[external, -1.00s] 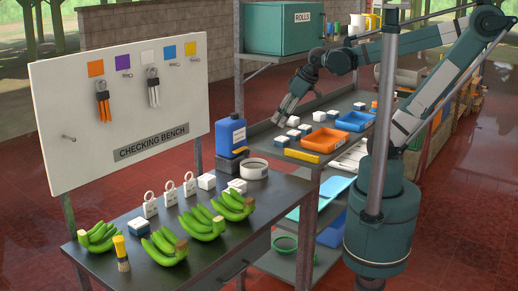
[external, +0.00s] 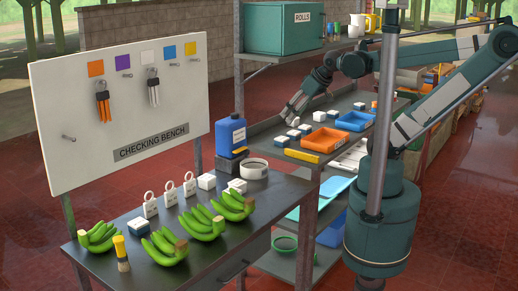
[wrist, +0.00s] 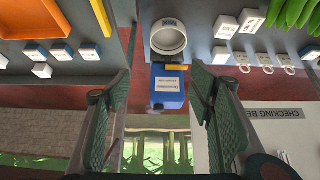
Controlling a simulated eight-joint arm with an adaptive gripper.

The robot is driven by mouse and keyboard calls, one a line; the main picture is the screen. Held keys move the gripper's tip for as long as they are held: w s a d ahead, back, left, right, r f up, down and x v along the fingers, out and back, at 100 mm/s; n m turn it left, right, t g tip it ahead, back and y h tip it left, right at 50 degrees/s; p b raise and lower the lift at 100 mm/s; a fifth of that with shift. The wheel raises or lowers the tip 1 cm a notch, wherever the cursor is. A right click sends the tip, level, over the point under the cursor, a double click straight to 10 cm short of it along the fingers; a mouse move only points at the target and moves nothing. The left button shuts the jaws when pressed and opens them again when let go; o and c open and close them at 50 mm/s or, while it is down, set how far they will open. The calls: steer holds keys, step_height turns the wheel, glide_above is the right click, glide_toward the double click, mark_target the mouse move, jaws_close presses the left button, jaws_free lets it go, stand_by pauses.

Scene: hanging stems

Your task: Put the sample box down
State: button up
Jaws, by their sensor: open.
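My gripper (external: 290,117) is open and empty at the left end of the dark shelf, beside the boxes there. In the wrist view its two fingers (wrist: 160,85) stand wide apart with nothing between them. Small white-topped boxes with blue sides stand in a row on the shelf: a near one (external: 280,141), a middle one (external: 293,134) and a far one (external: 305,128). A plain white box (wrist: 42,70) sits apart from that row in the wrist view. I cannot tell which of these is the sample box.
The checking bench holds green bananas (external: 202,223), white boxes (external: 207,181), a blue jug (external: 230,135) and a tape roll (external: 254,169). A green cabinet (external: 281,28) stands above the shelf.

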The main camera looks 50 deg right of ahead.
steer(key=w+a+f+n+g, duration=0.2)
steer(key=w+a+f+n, duration=0.25)
steer(key=a, duration=0.25)
steer(key=w+a+f+n+g, duration=0.2)
steer(key=w+a+f+n, duration=0.1)
steer(key=w+a+n, duration=0.4)
steer(key=a+f+n+g, duration=0.1)
steer(key=a+f+n, duration=0.1)
steer(key=a+f, duration=0.2)
steer(key=a+f+n+g, duration=0.1)
steer(key=a+f+n, duration=0.1)
steer(key=a+f, duration=0.2)
steer(key=a+f+n+g, duration=0.1)
steer(key=a+f+n, duration=0.1)
steer(key=a+f, duration=0.3)
steer(key=shift+s+a+p, duration=0.25)
steer(key=shift+a+p, duration=0.15)
steer(key=shift+a, duration=0.15)
steer(key=shift+s+a+f+n, duration=0.15)
steer(key=shift+a+f+n, duration=0.1)
steer(key=shift+a+f, duration=0.25)
steer(key=shift+f, duration=0.1)
steer(key=shift+f, duration=1.2)
